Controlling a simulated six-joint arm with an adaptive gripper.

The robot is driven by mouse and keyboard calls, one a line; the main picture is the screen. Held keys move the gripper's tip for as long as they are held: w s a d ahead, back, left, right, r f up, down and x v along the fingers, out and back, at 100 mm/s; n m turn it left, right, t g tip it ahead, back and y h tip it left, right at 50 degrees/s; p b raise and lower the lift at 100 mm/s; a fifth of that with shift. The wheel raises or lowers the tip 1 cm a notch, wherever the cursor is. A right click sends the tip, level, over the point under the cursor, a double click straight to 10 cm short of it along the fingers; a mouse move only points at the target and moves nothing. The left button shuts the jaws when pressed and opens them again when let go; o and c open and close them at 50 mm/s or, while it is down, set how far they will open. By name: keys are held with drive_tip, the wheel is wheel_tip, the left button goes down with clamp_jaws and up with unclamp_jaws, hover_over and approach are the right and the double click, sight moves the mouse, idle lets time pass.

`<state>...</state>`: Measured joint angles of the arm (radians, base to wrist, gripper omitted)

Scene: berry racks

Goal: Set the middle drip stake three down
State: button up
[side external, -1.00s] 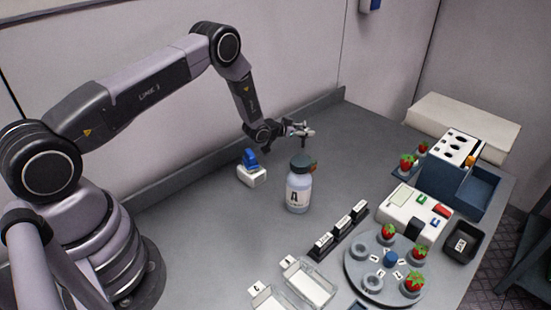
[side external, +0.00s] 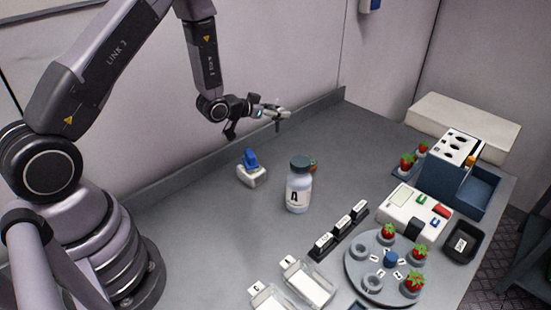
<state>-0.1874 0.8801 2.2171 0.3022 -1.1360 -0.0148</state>
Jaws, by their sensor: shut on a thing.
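My gripper (side external: 280,114) is above the back of the grey table, left of and behind the labelled bottle. It is shut, and a thin dark stake-like piece (side external: 277,127) hangs below its fingers, clear of the table. The piece is too small here to tell whether it is a drip stake. A dark strip (side external: 318,256) with three white labelled blocks lies at the front middle. A grey-blue rack (side external: 446,172) with a white top full of dark holes stands at the right. No other stake can be made out.
The bottle marked A (side external: 298,192) stands mid-table, partly hiding a red item. A white block with a blue top (side external: 251,176) is left of it. A round grey tray (side external: 352,272) with strawberries, clear trays (side external: 308,285) and a white device (side external: 402,209) fill the front right.

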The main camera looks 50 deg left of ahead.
sight(275, 109)
drive_tip(key=r, duration=0.3)
drive_tip(key=s+r, duration=0.1)
drive_tip(key=r, duration=0.1)
drive_tip(key=shift+r, duration=0.2)
drive_tip(key=s+d+m+g+h, duration=0.5)
drive_tip(key=s+d+m+h, duration=0.4)
drive_tip(key=s+d, duration=0.15)
drive_tip(key=s+d+m+g+h, duration=0.35)
drive_tip(key=s+m+g, duration=0.45)
drive_tip(key=s, duration=0.3)
drive_tip(key=shift+y, duration=0.25)
drive_tip(key=shift+s+d+f, duration=0.1)
drive_tip(key=shift+d+f, duration=0.05)
drive_tip(key=shift+f, duration=2.8)
drive_tip(key=shift+s+d+f, duration=0.1)
drive_tip(key=shift+d+f, duration=0.05)
drive_tip(key=shift+f, duration=2.85)
drive_tip(key=shift+s+d+f, duration=0.1)
drive_tip(key=shift+d+f, duration=0.05)
drive_tip(key=shift+f, duration=2.8)
drive_tip(key=o, duration=0.8)
drive_tip(key=shift+f, duration=0.1)
